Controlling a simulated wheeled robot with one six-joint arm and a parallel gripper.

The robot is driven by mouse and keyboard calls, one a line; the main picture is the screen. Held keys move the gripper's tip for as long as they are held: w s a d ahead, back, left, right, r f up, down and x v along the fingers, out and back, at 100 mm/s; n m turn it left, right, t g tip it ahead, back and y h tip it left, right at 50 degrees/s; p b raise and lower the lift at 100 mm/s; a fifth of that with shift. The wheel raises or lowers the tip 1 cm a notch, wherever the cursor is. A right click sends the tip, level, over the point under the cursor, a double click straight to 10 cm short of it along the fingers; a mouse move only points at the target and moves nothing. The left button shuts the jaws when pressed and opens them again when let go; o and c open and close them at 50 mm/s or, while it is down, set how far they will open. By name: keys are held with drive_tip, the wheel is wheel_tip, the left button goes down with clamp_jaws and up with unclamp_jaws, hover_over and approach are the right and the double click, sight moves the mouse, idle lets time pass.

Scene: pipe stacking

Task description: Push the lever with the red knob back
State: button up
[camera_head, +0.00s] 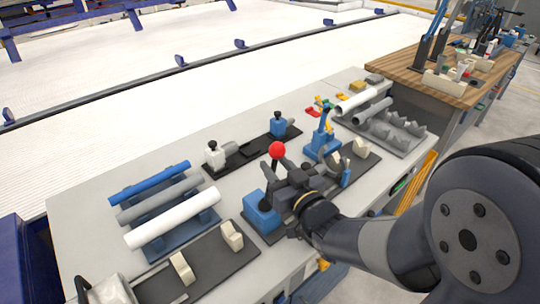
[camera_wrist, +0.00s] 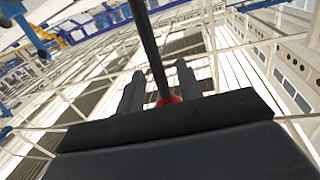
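The lever's red knob (camera_head: 277,150) stands above a dark rod near the middle of the workbench in the head view. A blue block (camera_head: 262,214) is at its foot. My gripper (camera_head: 278,184) is at the lever, just below the knob, and hides part of the rod. In the wrist view, the black rod (camera_wrist: 150,45) runs between the two fingers of my gripper (camera_wrist: 160,72), which stand apart with gaps beside the rod. The red knob (camera_wrist: 168,101) shows there partly hidden behind the gripper body. I cannot tell whether a finger touches the rod.
A second blue fixture (camera_head: 322,146) stands just right of the lever. A rack with blue, grey and white pipes (camera_head: 172,221) is at the left. Another pipe rack (camera_head: 392,128) is at the back right. A black fixture plate (camera_head: 210,262) lies at the front left.

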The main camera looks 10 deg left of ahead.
drive_tip(key=shift+x, duration=1.65)
clamp_jaws()
drive_tip(key=shift+p, duration=0.3)
